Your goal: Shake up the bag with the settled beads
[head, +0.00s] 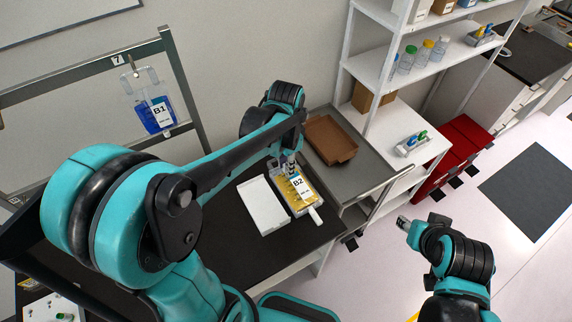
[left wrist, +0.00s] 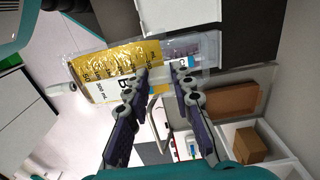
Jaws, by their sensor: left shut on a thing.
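The yellow bag labelled B2 (head: 302,186) is over the dark table beside a white box (head: 262,207); I cannot tell whether it touches the table. In the left wrist view the bag (left wrist: 105,62) lies across the fingertips, yellow over most of its length and clear at the right end. My left gripper (head: 287,168) is shut on the bag near its clear end, and the fingers also show in the left wrist view (left wrist: 166,74). A blue bag labelled B1 (head: 148,121) hangs on a rack. My right gripper (head: 403,222) is away from the table; its jaws are too small to judge.
A brown tray (head: 330,140) sits on a grey cart beside the dark table (head: 228,243). The metal rack (head: 178,84) stands at the left. White shelves (head: 384,68) hold several bottles, with a red drawer unit (head: 455,160) beyond. The floor at the right is open.

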